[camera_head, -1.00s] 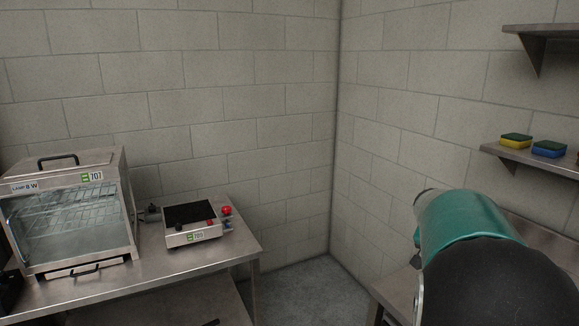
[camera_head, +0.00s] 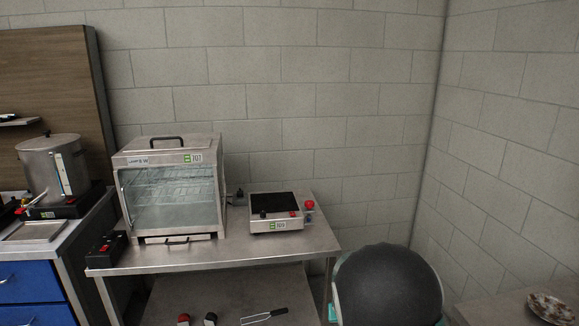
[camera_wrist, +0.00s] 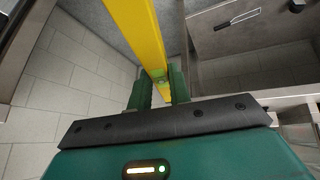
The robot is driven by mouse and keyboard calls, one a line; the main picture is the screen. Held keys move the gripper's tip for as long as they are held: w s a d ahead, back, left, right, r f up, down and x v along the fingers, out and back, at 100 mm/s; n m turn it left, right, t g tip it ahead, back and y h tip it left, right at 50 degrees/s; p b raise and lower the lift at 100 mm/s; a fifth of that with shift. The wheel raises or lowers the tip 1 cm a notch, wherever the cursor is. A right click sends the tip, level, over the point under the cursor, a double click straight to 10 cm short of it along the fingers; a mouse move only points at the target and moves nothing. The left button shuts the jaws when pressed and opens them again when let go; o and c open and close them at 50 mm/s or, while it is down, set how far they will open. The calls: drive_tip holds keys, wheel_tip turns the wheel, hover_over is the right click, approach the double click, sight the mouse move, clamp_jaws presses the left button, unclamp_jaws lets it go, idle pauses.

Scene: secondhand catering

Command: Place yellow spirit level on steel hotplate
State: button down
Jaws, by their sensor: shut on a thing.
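The steel hotplate (camera_head: 276,222), with a black square top and a red button at its right, stands on the steel table (camera_head: 240,252) against the wall. In the wrist view my gripper (camera_wrist: 162,88) is shut on the yellow spirit level (camera_wrist: 138,30), a long yellow bar that runs up out of the picture. In the head view only a dark rounded part of my arm shows at the bottom; the gripper and the level are not seen there. The level is away from the hotplate.
A glass-fronted warming cabinet (camera_head: 172,190) stands left of the hotplate, with a small black box (camera_head: 107,249) at the table's left end. A fork-like utensil (camera_head: 264,315) lies on the lower shelf. A metal urn (camera_head: 52,168) is at far left. A plate (camera_head: 551,308) is at lower right.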

drive_tip(key=s+a+f, duration=0.2)
drive_tip(key=s+f, duration=0.3)
drive_tip(key=f, duration=0.2)
drive_tip(key=shift+w, duration=0.15)
